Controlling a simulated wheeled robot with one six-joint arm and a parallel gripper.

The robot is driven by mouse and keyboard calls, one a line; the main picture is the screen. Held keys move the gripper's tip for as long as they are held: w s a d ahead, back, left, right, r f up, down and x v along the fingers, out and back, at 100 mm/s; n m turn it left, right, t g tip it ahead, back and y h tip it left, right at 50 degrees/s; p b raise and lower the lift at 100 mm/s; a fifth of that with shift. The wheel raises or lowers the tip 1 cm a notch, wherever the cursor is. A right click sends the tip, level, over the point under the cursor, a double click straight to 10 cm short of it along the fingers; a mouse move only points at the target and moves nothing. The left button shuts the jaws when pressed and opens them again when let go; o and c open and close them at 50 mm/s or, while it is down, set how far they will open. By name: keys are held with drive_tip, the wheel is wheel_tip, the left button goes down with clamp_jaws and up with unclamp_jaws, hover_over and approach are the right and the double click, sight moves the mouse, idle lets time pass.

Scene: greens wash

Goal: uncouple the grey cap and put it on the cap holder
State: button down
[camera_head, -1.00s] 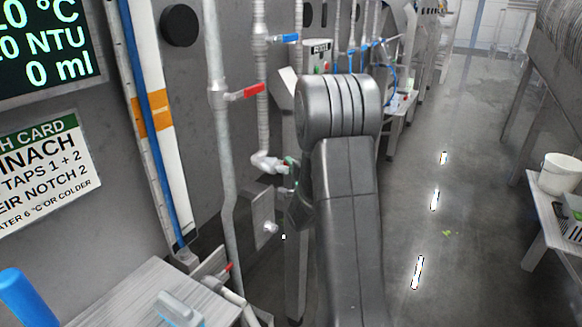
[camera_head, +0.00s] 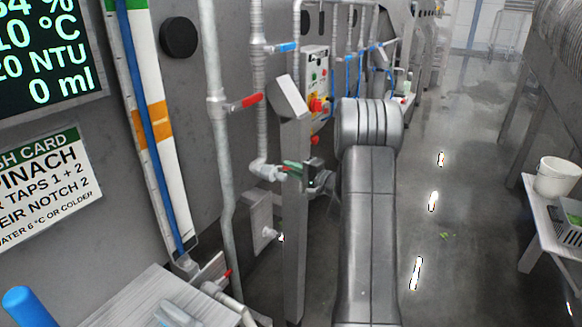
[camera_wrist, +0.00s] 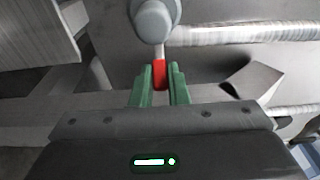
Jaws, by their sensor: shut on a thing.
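My gripper (camera_head: 300,170) is at the lower elbow of a pipe in the head view, its green fingers towards the pipe end. In the wrist view my gripper (camera_wrist: 159,85) has its green fingers closed on a small red tab (camera_wrist: 160,72). A short pale stem joins the tab to a rounded grey fitting (camera_wrist: 154,18) just beyond the fingertips. This fitting may be the grey cap, but I cannot tell for sure. In the head view the pipe's end (camera_head: 264,169) is light grey. A grey plate with a small knob (camera_head: 258,222) stands below it; whether this is the cap holder is unclear.
A red lever (camera_head: 246,102) and a blue lever (camera_head: 282,48) are on the pipes above. A control panel (camera_head: 317,85) is behind my arm. A white bucket (camera_head: 556,178) stands on a bench at right.

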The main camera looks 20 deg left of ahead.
drive_tip(key=shift+w+a+n+g+h+p, duration=0.25)
drive_tip(key=shift+w+a+n+g+p, duration=0.2)
drive_tip(key=shift+n+g, duration=1.15)
drive_tip(key=shift+w+a+n+g+h+p, duration=0.35)
drive_tip(key=shift+n+g, duration=0.6)
drive_tip(key=shift+g, duration=1.3)
drive_tip(key=shift+w+a+n+g+h+p, duration=0.1)
drive_tip(key=shift+w+a+n+g+p, duration=0.35)
drive_tip(key=shift+n+g, duration=1.15)
drive_tip(key=shift+w+m+g, duration=0.25)
drive_tip(key=shift+g, duration=0.3)
drive_tip(key=c, duration=1.4)
unclamp_jaws()
drive_tip(key=shift+a, duration=0.1)
drive_tip(key=b+v, duration=0.4)
drive_tip(key=v, duration=1)
